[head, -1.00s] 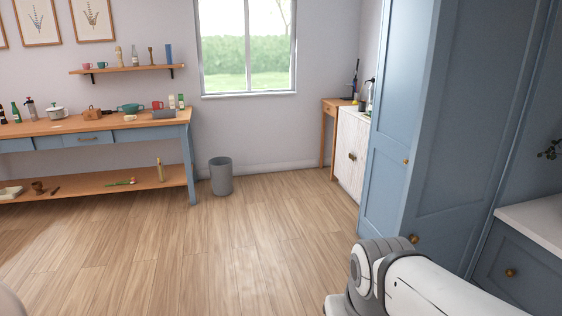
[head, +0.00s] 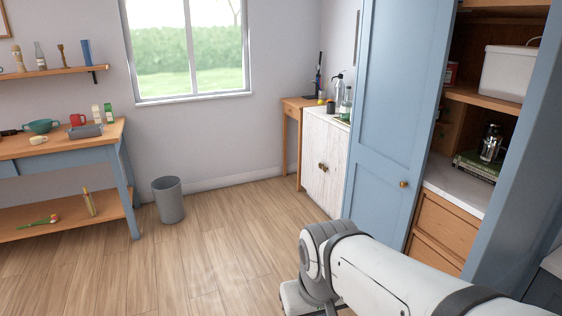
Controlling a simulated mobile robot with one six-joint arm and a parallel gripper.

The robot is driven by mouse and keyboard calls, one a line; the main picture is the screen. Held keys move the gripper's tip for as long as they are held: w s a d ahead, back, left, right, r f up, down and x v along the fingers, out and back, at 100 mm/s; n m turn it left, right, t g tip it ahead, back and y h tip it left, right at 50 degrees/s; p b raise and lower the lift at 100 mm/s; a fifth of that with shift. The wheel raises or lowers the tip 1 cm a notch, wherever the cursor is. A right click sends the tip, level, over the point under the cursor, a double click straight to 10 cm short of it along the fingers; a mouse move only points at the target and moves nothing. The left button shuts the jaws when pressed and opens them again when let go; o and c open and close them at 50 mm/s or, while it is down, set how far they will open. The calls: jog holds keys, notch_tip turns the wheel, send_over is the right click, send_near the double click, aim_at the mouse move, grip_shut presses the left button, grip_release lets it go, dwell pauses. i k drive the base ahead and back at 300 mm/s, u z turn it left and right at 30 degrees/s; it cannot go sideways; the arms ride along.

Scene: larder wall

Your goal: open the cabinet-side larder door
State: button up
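The cabinet-side larder door (head: 530,170) is the blue panel at the right edge. It stands open, seen at a steep angle, with the larder's inside showing between the two doors. Its knob is not visible in this view. My white and grey arm reaches in from the lower right, in front of the larder. My gripper's fingers are out of frame below, so any contact with the door cannot be seen.
Inside the larder are a white bin (head: 507,73), a metal pot (head: 490,143), books and wooden drawers (head: 445,228). A white cabinet (head: 323,165) stands left of the larder. A grey bin (head: 169,200) and a workbench (head: 70,158) are farther left. The middle floor is clear.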

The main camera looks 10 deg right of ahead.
aim_at(406, 44)
jog(key=z, duration=0.05)
jog(key=i, duration=2.7)
jog(key=z, duration=2.6)
